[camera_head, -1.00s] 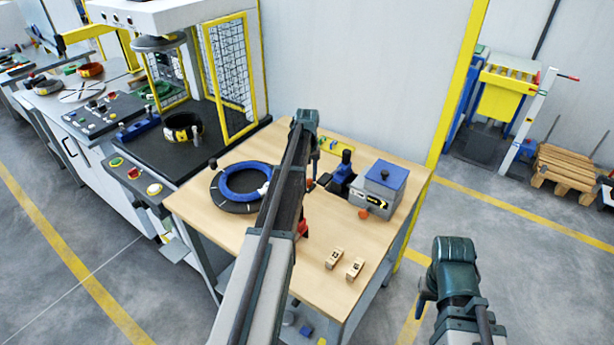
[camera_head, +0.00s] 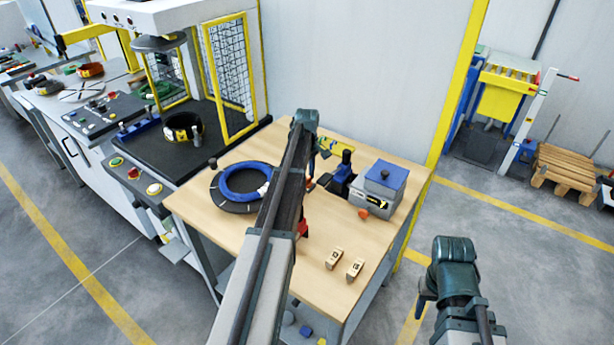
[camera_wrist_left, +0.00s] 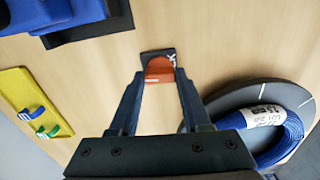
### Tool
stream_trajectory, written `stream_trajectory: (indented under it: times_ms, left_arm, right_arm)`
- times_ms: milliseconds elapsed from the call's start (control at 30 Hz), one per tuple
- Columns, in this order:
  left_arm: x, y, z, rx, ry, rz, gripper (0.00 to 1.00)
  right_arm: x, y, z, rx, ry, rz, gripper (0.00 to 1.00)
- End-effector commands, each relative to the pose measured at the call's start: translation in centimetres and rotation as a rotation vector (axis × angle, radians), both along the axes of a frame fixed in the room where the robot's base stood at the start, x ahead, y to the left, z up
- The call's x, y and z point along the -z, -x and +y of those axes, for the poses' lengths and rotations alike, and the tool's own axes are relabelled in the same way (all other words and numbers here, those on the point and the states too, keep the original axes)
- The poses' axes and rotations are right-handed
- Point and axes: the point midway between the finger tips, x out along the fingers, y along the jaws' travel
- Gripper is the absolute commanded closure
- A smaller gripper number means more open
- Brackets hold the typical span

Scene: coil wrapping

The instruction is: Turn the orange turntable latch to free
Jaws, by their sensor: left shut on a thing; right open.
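The orange latch (camera_wrist_left: 158,66), with a dark end, sits between the fingertips of my left gripper (camera_wrist_left: 158,78) in the left wrist view. The gripper is shut on it, low over the wooden table. The dark round turntable (camera_wrist_left: 238,98) lies just to the right there, with a blue coil (camera_wrist_left: 287,130) with a white label on it. In the head view the turntable (camera_head: 238,207) and coil (camera_head: 233,191) lie left of my left arm, which hides the latch and most of the gripper. My right gripper (camera_head: 424,294) is open, beyond the table's right side.
A grey box with a blue lid (camera_head: 385,176) stands at the table's right. A yellow holder with blue and green clips (camera_wrist_left: 32,108) is near the back edge. Two small wooden blocks (camera_head: 345,264) lie at the front. A press with a yellow cage (camera_head: 232,65) stands behind left.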

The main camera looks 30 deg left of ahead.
Motion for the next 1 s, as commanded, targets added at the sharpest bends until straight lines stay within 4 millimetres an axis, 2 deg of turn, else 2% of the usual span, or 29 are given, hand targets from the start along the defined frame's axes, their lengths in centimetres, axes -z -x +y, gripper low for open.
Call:
stream_trajectory:
  times_ms: [233, 733, 767, 900, 933, 1000]
  left_arm:
    - [0.00, 0.00, 0.01, -0.064, 0.000, 0.000, 1.00]
    - [0.00, -0.01, 0.01, -0.080, 0.000, 0.000, 1.00]
    - [0.00, -0.01, 0.01, -0.080, 0.000, 0.000, 0.51]
    - [0.00, -0.01, 0.01, -0.079, 0.000, 0.000, 0.26]
    - [0.00, -0.01, 0.01, -0.079, 0.000, 0.000, 0.22]
    - [0.00, 0.00, 0.01, -0.078, 0.000, 0.000, 0.22]
  right_arm:
    - [0.00, 0.00, 0.00, 0.000, 0.000, 0.000, 0.50]
    - [0.00, 0.00, 0.00, 0.000, 0.000, 0.000, 0.50]
    - [0.00, 0.00, 0.00, 0.000, 0.000, 0.000, 0.50]
    - [0.00, 0.00, 0.00, 0.000, 0.000, 0.000, 0.50]
    - [0.00, 0.00, 0.00, 0.000, 0.000, 0.000, 0.50]
    - [0.00, 0.00, 0.00, 0.000, 0.000, 0.000, 0.50]
